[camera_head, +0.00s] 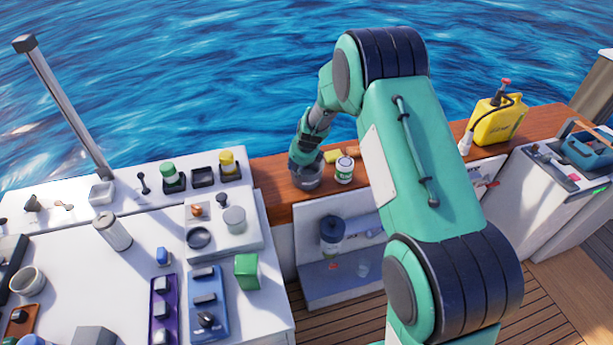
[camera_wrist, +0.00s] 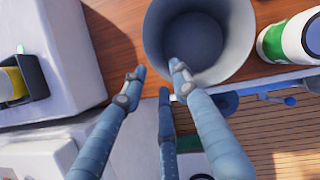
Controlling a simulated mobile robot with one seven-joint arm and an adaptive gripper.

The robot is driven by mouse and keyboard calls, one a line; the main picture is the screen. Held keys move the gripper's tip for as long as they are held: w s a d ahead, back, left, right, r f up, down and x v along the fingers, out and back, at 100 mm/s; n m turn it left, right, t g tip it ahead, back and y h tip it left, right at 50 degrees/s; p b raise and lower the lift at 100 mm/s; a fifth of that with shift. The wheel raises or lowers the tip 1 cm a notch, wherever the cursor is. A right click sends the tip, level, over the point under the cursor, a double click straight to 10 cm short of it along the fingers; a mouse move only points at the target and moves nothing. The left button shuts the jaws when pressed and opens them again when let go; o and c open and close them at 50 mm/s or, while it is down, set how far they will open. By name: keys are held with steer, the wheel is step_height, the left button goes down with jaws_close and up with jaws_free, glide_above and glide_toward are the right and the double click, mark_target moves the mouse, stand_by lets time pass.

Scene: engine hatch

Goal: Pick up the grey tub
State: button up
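The grey tub (camera_head: 311,183) stands upright on the wooden ledge, partly hidden by my gripper (camera_head: 305,160) in the head view. In the wrist view the round, empty tub (camera_wrist: 236,42) is at the top centre. My gripper (camera_wrist: 158,72) has its fingers spread at the tub's near left side. The right fingertip overlaps the tub's rim in the picture, and the left one is just outside the wall. I cannot tell whether any finger touches it. Nothing is held.
A white and green can (camera_head: 344,170) stands close to the tub's right, with a yellow block (camera_head: 332,156) behind. The white counter (camera_head: 105,275) to the left carries several items. A yellow canister (camera_head: 497,120) stands farther right. Water lies beyond the ledge.

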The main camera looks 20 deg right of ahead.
mark_target(294, 173)
steer(key=shift+w+f, duration=0.1)
steer(key=shift+f, duration=0.1)
steer(key=shift+b+x, duration=0.9)
steer(key=shift+x, duration=1.65)
steer(key=shift+a, duration=0.15)
jaws_close()
